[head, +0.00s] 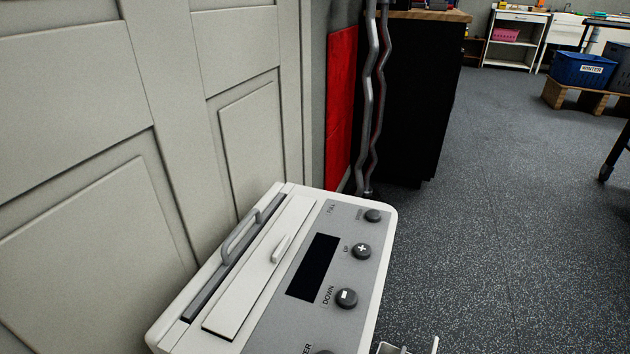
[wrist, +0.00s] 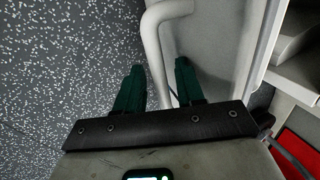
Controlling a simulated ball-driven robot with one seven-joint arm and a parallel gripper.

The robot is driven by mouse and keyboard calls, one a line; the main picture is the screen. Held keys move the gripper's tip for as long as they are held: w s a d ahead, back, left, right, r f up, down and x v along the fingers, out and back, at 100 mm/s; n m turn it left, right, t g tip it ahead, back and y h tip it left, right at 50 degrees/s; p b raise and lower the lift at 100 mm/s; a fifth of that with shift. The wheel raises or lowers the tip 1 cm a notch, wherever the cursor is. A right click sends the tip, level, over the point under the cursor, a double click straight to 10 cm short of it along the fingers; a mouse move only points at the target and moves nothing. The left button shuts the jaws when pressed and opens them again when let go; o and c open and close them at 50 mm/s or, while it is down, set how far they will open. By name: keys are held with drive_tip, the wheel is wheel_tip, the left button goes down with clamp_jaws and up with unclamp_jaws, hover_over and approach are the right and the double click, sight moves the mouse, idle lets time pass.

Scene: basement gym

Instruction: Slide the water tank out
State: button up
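The white appliance (head: 383,275) stands by the panelled wall, with a grey control panel, dark display and round buttons on top. The wrist view shows a pale bent bar (wrist: 152,45), which looks like the water tank's handle, in front of a grey surface (wrist: 215,40) that may be the tank's face. My gripper (wrist: 159,64) has two dark green fingers spread apart. In the head view the appliance's front is hidden, and a small pale part shows at the bottom edge.
A red panel (head: 341,105) and grey pipes (head: 375,95) are behind the appliance, beside a black cabinet (head: 415,100). Speckled floor (head: 500,220) is open to the right. A blue crate (head: 583,70) on a wooden pallet (head: 580,98) is far off.

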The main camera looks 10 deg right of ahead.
drive_tip(key=shift+a+p, duration=0.25)
drive_tip(key=shift+p, duration=0.05)
idle(0.5)
